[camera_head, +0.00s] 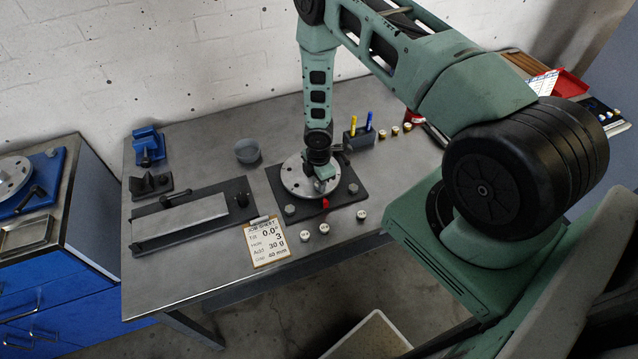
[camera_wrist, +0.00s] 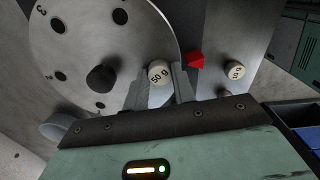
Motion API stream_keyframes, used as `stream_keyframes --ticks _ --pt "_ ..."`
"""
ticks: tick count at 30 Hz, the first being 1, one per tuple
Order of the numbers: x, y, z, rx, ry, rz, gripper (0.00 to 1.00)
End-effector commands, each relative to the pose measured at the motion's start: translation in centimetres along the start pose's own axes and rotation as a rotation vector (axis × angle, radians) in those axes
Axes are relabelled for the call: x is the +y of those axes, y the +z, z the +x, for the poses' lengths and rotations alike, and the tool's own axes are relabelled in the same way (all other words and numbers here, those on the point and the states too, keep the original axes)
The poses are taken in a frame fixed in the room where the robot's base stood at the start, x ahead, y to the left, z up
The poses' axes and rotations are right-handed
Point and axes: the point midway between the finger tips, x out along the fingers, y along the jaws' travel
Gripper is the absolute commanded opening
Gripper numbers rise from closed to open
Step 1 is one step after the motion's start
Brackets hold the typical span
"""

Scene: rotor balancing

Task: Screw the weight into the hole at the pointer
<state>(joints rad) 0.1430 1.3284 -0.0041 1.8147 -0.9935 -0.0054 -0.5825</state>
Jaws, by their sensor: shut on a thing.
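The rotor disc (camera_head: 294,182) lies on a dark base plate on the bench. In the wrist view, the disc (camera_wrist: 85,45) shows several numbered holes and a dark centre knob (camera_wrist: 101,78). My gripper (camera_wrist: 160,82) is shut on a pale round weight (camera_wrist: 158,72), whose label looks like 50 g. The weight is over the disc's rim, beside the red pointer (camera_wrist: 195,60); it hides any hole under it, and I cannot tell whether it is seated. In the head view, my gripper (camera_head: 324,178) is over the disc's right side, behind the pointer (camera_head: 325,203).
Loose weights (camera_head: 324,228) stand along the bench's front edge; another (camera_wrist: 235,70) shows right of the pointer. The job sheet (camera_head: 267,243) reads hole 3, add 30.0. A grey bowl (camera_head: 247,151), a pen block (camera_head: 359,140) and a black plate with a metal bar (camera_head: 180,218) stand around.

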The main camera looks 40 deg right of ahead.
Motion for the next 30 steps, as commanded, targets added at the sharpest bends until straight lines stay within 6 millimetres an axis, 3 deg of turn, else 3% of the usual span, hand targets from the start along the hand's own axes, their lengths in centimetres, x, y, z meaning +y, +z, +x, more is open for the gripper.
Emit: stream_keyframes --ticks 8,11,30 --pt "-0.29 0.00 0.26 0.000 -0.006 0.009 0.00" --pt "-0.28 0.03 0.49 0.000 -0.005 0.092 0.00" --pt "-0.21 0.18 0.71 -0.005 -0.004 1.455 0.00"
